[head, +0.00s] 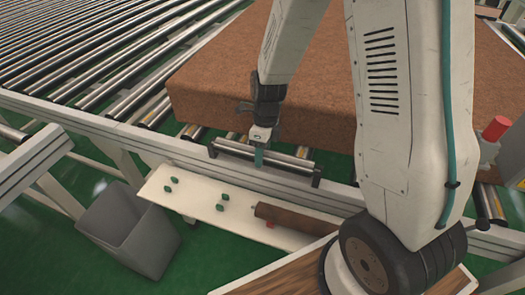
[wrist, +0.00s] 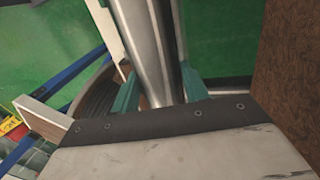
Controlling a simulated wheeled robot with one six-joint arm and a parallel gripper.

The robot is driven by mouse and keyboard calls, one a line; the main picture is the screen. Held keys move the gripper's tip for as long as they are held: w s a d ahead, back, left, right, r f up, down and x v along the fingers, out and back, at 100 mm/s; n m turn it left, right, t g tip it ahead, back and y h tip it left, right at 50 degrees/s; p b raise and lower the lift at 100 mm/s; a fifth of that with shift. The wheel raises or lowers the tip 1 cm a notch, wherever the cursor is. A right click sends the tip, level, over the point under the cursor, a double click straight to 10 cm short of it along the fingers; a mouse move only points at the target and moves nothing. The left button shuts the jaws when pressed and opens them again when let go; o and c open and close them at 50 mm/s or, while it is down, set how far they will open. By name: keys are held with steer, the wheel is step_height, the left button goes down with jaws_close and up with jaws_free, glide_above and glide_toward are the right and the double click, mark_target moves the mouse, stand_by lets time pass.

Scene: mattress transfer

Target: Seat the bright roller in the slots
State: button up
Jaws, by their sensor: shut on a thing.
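The bright roller (head: 289,157) is a shiny metal cylinder lying lengthwise along the conveyor's near side rail, level with two dark end brackets, the left one (head: 212,151) and the right one (head: 317,178). I cannot tell whether its ends sit down in the slots or just above them. My gripper (head: 261,156) points down and is shut on the roller near its middle. In the wrist view the roller (wrist: 147,45) runs between the teal fingers of my gripper (wrist: 157,88). The roller's far end is not clear there.
A brown, worn-looking roller (head: 296,219) lies on a white shelf (head: 185,205) with several green pegs. A grey bin (head: 130,228) stands at lower left. A large brown mattress block (head: 215,85) rests on the conveyor behind my gripper. A red button (head: 496,128) is at right.

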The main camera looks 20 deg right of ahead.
steer(key=shift+f, duration=0.3)
steer(key=o, duration=1.5)
steer(key=r, duration=0.5)
steer(key=w+d+r, duration=0.1)
steer(key=r, duration=0.1)
steer(key=shift+d+r, duration=0.1)
steer(key=shift+r, duration=0.2)
